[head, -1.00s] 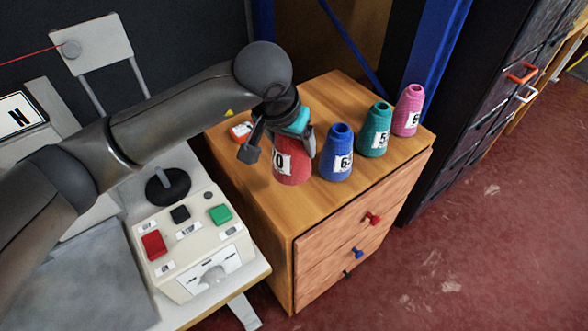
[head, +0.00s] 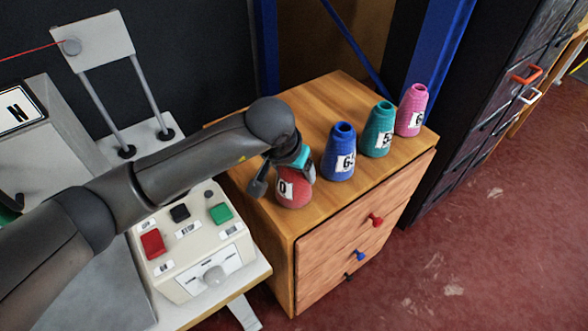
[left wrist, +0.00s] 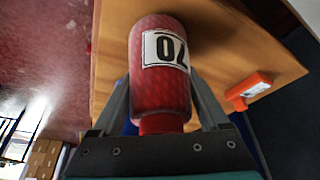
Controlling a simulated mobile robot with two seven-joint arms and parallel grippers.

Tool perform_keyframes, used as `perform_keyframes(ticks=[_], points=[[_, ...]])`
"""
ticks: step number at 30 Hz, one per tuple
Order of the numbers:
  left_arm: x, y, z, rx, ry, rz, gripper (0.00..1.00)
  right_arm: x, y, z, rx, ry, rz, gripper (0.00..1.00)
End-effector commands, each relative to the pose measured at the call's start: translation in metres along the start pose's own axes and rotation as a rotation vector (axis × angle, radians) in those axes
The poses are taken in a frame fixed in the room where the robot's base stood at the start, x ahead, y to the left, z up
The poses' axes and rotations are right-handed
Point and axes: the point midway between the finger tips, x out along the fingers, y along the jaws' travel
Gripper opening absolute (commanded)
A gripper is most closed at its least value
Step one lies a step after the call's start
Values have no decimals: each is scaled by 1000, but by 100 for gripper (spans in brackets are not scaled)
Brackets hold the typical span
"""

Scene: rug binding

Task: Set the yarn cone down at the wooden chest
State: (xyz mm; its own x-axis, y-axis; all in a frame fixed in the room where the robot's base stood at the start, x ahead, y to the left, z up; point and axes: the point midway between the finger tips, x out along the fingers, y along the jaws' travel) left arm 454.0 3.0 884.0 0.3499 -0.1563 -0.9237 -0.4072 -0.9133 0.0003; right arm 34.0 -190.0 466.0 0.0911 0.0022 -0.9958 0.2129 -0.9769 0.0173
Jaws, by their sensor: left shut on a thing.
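The red yarn cone (head: 294,190) with a white number label is at the left part of the wooden chest's top (head: 318,214), near its front edge. My left gripper (head: 284,172) is shut on its narrow upper end. In the left wrist view the red cone (left wrist: 160,85) sits between the fingers with its wide base towards the wooden surface (left wrist: 225,40); I cannot tell whether the base touches it. My arm hides part of the cone's top in the head view. My right gripper is not in view.
A blue cone (head: 338,160), a green cone (head: 378,135) and a pink cone (head: 412,115) stand in a row to the right on the chest. An orange object (left wrist: 249,86) lies on the wood in the left wrist view. A control box (head: 190,240) is at the left.

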Motion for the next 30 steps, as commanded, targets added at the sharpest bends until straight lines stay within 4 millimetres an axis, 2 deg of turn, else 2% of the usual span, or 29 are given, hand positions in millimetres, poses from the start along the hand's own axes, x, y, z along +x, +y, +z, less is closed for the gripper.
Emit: perform_keyframes(ticks=[1, 2, 7, 19, 23, 30], points=[[2, 0, 0, 0, 2, 0, 0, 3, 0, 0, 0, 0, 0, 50], [2, 0, 1, 0, -1, 0, 79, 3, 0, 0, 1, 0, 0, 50], [2, 0, 1, 0, -1, 0, 98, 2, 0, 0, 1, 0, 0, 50], [-5, 0, -2, 0, 1, 0, 100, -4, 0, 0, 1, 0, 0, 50], [-27, -1, -2, 3, 4, -1, 100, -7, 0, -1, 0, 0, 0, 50], [-79, -1, -2, 2, 4, -1, 100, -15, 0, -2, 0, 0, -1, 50]])
